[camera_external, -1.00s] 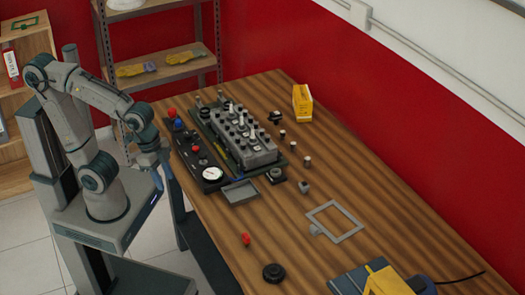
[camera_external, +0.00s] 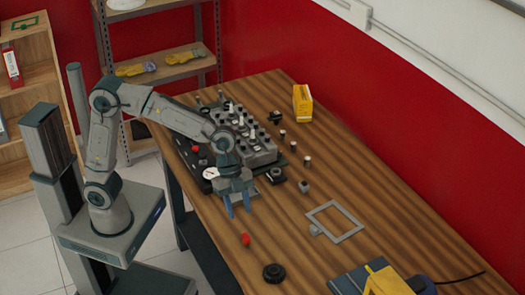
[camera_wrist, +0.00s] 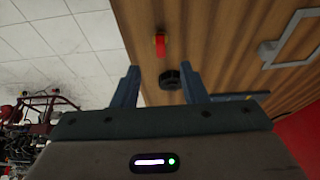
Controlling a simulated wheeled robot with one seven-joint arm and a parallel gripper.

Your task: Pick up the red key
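The red key (camera_external: 245,239) is a small red piece lying on the wooden table (camera_external: 350,195), near its front left edge. In the wrist view the red key (camera_wrist: 160,45) shows beyond the fingers, roughly between them. My gripper (camera_external: 239,207) has blue fingers and hangs above the table, up the picture from the key and apart from it. In the wrist view my gripper (camera_wrist: 162,88) has its fingers spread wide, with nothing held between them.
A black round knob (camera_external: 274,273) lies near the key. A grey square frame (camera_external: 335,222) lies to the right. The engine block (camera_external: 245,140) and a gauge panel stand behind my gripper. A yellow box (camera_external: 302,103) stands at the far edge.

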